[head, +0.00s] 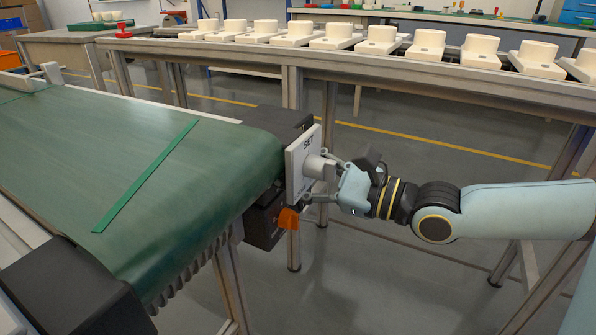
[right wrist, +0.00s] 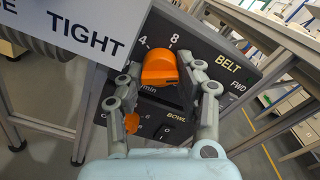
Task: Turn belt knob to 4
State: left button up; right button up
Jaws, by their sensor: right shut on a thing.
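In the right wrist view the orange belt knob (right wrist: 160,69) sits on a dark control panel (right wrist: 212,62) marked BELT, with the numbers 4 and 8 above the knob. My right gripper (right wrist: 164,76) has one finger on each side of the knob and is shut on it. Exactly where the knob points cannot be told. In the head view my right gripper (head: 319,177) is at the conveyor's end, by a pale plate (head: 304,160) marked SET. The belt knob cannot be made out there. My left gripper is not in view.
A white sign (right wrist: 92,35) reading TIGHT covers the panel's upper left. A smaller orange knob (right wrist: 131,122) is lower on the panel, near BOWL. The green conveyor belt (head: 110,140) lies left. A rail (head: 350,62) with several white parts runs behind the arm.

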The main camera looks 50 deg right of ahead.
jog(key=shift+n, duration=0.4)
jog(key=n, duration=0.3)
jog(key=shift+n, duration=0.3)
jog(key=shift+n+p, duration=0.4)
jog(key=shift+n, duration=0.5)
jog(key=n+p, duration=0.1)
jog(key=n, duration=0.3)
jog(key=shift+d+r+n, duration=0.1)
jog(key=shift+r+n, duration=0.05)
jog(key=shift+n, duration=0.65)
jog(key=n+p, duration=0.1)
jog(key=n, duration=0.1)
jog(key=shift+r+n, duration=0.1)
jog(key=shift+n, duration=0.2)
jog(key=n+p, duration=0.3)
jog(key=n, duration=0.4)
jog(key=shift+n, duration=0.3)
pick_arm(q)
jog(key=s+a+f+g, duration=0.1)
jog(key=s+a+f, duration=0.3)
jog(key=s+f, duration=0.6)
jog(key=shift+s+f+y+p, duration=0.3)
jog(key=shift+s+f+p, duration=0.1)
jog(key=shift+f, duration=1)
pick_arm(e)
jog(key=shift+n, duration=1)
